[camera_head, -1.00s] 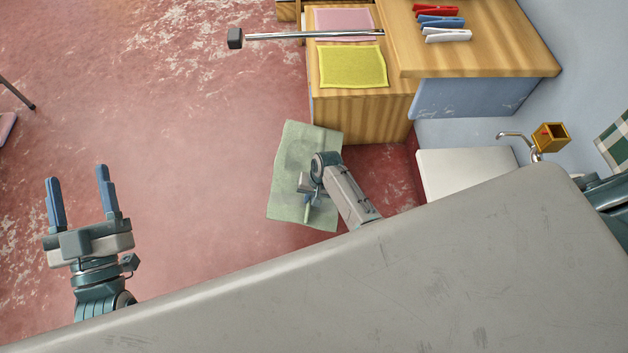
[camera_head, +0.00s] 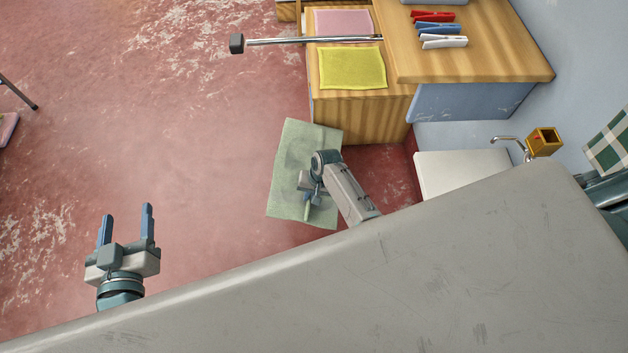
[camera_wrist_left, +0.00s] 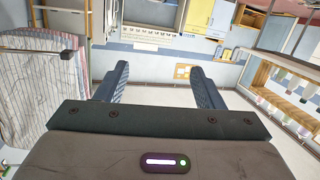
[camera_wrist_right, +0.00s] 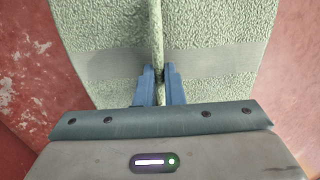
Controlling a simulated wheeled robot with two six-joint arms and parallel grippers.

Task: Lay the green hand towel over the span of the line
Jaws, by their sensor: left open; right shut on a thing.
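The green hand towel (camera_head: 290,160) hangs over the red floor in the middle of the head view. My right gripper (camera_head: 311,190) is shut on it; the right wrist view shows both fingers (camera_wrist_right: 159,78) pinching a raised fold of the towel (camera_wrist_right: 205,65), with cloth spreading to both sides. My left gripper (camera_head: 126,228) is open and empty at the lower left, well apart from the towel. Its spread fingers show in the left wrist view (camera_wrist_left: 160,80) with nothing between them. A metal rod (camera_head: 290,40) with a dark end cap juts left at the top; I cannot tell whether it is the line.
A wooden unit (camera_head: 365,112) carries a yellow cloth (camera_head: 352,68) and a pink cloth (camera_head: 342,22). Red, blue and white pegs (camera_head: 443,41) lie on its higher top. A white basin (camera_head: 462,170) stands right of the towel. Open floor (camera_head: 190,130) lies to the left.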

